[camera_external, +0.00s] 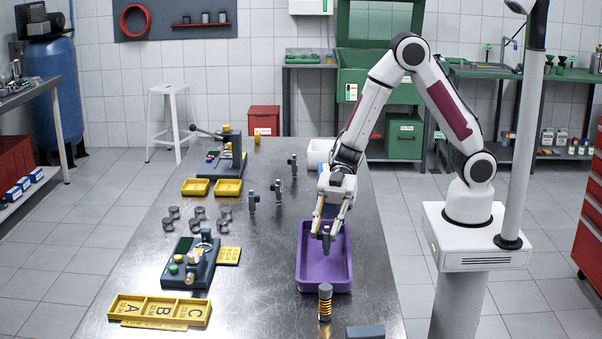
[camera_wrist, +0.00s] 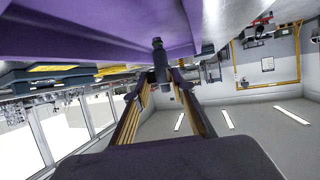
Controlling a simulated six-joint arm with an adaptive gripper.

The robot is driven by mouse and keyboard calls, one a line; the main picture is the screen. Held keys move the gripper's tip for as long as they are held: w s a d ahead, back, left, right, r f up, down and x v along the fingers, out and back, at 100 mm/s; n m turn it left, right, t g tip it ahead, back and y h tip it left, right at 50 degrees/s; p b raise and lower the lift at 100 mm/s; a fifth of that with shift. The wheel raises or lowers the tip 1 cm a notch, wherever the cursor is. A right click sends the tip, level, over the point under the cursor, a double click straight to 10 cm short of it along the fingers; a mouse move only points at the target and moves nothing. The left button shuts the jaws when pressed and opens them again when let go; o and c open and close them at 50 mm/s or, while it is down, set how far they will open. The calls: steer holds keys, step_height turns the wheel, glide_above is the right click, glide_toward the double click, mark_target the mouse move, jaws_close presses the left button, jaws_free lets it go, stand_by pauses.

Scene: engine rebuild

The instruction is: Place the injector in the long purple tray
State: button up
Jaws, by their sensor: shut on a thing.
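The long purple tray (camera_external: 312,278) lies on the metal table, and its purple underside or wall fills the top of the wrist view (camera_wrist: 80,28). My gripper (camera_external: 327,228) is over the tray, pointing down. It is shut on an injector (camera_wrist: 160,62), a dark narrow part that shows between the fingertips in the wrist view. In the external view the injector (camera_external: 326,238) hangs below the fingertips, over the tray's interior. I cannot tell whether its lower end touches the tray floor. Other similar injectors stand upright on the table: one (camera_external: 252,201), another (camera_external: 278,193) and a third (camera_external: 293,166).
A spring-wrapped cylinder (camera_external: 325,303) stands just in front of the tray, and a dark block (camera_external: 365,331) lies at the front edge. A white container (camera_external: 318,152) is behind. Yellow bins (camera_external: 160,310), a green-topped device (camera_external: 190,262) and grey cylinders (camera_external: 199,213) occupy the left side.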

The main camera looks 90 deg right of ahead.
steer(key=shift+f, duration=0.4)
steer(key=shift+f, duration=0.1)
steer(key=o, duration=1.1)
steer(key=shift+d+r, duration=0.15)
steer(key=shift+r, duration=0.05)
steer(key=v, duration=1.1)
steer(key=shift+d, duration=0.35)
steer(key=shift+s+r, duration=0.1)
